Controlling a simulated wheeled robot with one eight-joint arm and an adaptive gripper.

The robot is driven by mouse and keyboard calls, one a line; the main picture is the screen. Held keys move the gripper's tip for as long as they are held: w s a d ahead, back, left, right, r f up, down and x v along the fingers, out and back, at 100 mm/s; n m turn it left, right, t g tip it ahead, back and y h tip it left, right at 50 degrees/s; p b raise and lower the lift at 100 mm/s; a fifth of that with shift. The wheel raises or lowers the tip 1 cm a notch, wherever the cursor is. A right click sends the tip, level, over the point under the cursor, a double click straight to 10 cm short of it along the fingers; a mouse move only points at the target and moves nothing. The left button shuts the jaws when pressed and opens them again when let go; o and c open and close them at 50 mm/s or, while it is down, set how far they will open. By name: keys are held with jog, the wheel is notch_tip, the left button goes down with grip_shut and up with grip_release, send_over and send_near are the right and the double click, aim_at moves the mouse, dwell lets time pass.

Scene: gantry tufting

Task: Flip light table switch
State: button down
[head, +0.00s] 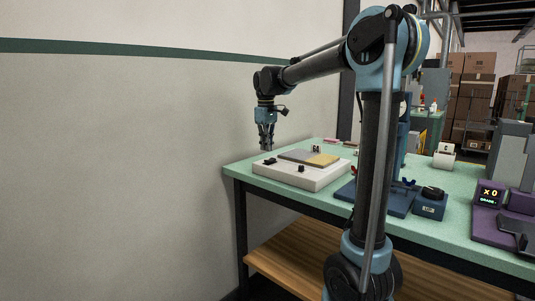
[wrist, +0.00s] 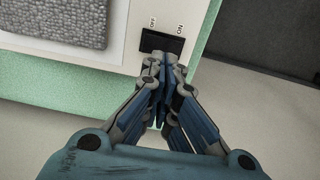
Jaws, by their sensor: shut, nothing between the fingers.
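The light table is a low white box (head: 290,179) on the left end of the green bench, with a grey and yellow piece on top. Its black switch (wrist: 163,40) sits on the white top in the wrist view, with an OFF label on its left and an ON label on its right. My gripper (wrist: 160,62) is shut and empty, its tips at the lower edge of the switch in that picture. I cannot tell whether they touch it.
The green bench top (head: 333,156) also holds a blue fixture (head: 397,199), a small dark blue box (head: 430,205) and a purple unit with a display (head: 490,208) to the right. A bare wall (head: 110,160) stands left of the bench. A grey textured pad (wrist: 55,20) lies near the switch.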

notch_tip(320, 180, up, 9)
jog(key=shift+f, duration=0.15)
dwell(0.4)
